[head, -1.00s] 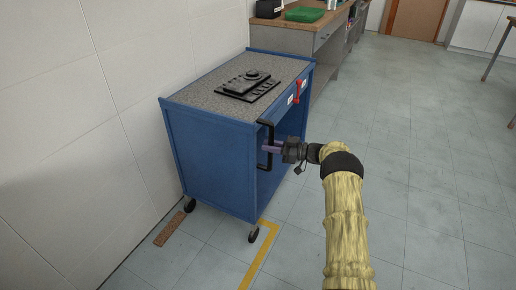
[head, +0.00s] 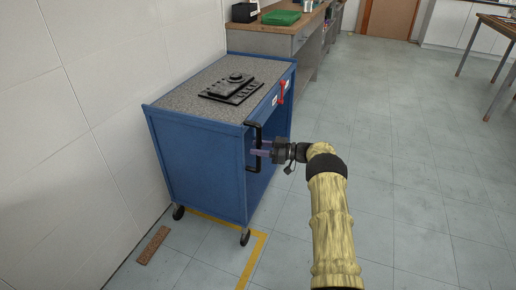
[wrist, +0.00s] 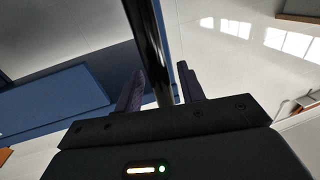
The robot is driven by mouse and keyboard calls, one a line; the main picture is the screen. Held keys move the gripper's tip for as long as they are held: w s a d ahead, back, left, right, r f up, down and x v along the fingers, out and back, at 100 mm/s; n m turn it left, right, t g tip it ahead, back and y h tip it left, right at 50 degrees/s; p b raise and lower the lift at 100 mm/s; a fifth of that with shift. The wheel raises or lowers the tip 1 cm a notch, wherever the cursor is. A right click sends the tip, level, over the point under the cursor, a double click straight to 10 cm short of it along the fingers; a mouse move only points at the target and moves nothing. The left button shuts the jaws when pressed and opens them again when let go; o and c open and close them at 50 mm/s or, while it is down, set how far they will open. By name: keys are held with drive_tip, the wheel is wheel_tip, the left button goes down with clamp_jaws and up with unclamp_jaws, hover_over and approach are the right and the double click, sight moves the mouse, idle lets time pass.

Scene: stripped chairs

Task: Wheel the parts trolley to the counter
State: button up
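The parts trolley (head: 205,165) is a blue cabinet on casters with a grey speckled top, standing along the left wall. Its black handle (head: 250,160) is upright on the side facing right. My gripper (head: 262,149) is at the handle, with its purple fingers reaching to either side of the bar. In the wrist view my gripper (wrist: 162,85) has the black handle bar (wrist: 150,40) between its fingers, and they look spread with a narrow gap beside the bar. The counter (head: 285,38) stands just beyond the trolley; their exact gap is hidden.
A black flat part (head: 232,88) lies on the trolley top, and a red handle (head: 282,91) is on its side. A green tray (head: 281,18) sits on the counter. Yellow floor tape (head: 258,255) and a brown strip (head: 153,245) lie nearby. The floor at right is open; a table (head: 500,24) stands far right.

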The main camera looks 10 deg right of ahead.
drive_tip(key=shift+r, duration=0.1)
drive_tip(key=p+v, duration=0.2)
drive_tip(key=v, duration=1.5)
drive_tip(key=shift+d, duration=0.25)
